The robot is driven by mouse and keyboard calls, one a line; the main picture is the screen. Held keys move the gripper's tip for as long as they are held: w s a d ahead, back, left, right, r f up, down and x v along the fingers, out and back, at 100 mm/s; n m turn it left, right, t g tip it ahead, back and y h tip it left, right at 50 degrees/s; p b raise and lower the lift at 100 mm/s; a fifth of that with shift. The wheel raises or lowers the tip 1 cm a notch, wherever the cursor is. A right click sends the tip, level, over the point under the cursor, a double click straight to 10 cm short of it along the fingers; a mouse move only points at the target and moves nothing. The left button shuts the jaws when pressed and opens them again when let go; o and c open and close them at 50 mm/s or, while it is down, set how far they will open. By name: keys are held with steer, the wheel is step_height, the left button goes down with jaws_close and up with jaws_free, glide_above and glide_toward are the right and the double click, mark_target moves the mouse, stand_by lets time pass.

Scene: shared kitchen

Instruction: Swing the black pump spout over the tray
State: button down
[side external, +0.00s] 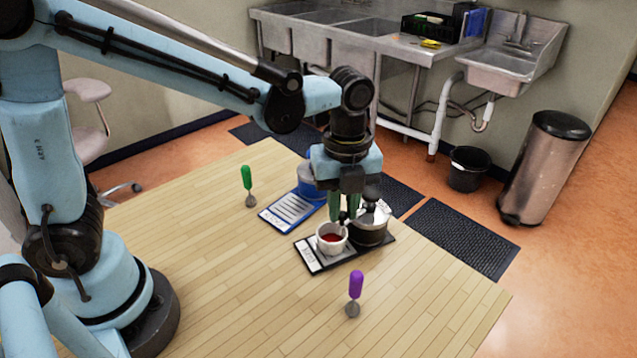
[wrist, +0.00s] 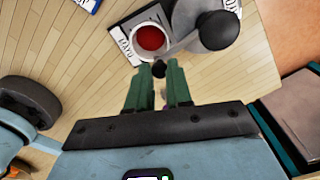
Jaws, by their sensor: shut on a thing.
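A jar (side external: 369,234) with a black pump head (side external: 372,192) stands on the right of a black tray (side external: 345,259). A white cup with red contents (side external: 331,238) sits beside it on the same tray. My gripper (side external: 346,215) points down just left of the pump head, above the cup's right side. The pump head (wrist: 218,30) also shows there.
A blue tray (side external: 287,211) with a blue jar (side external: 309,181) lies behind the black one. The table (side external: 215,270) is clear at left front.

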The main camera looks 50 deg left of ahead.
steer(key=shift+w+a+m, duration=0.15)
steer(key=shift+a+m, duration=0.6)
steer(key=shift+m, duration=0.65)
steer(key=shift+a, duration=0.1)
steer(key=c, duration=1)
jaws_free()
steer(key=shift+r, duration=0.1)
step_height(320, 180, up, 12)
steer(key=shift+f, duration=0.1)
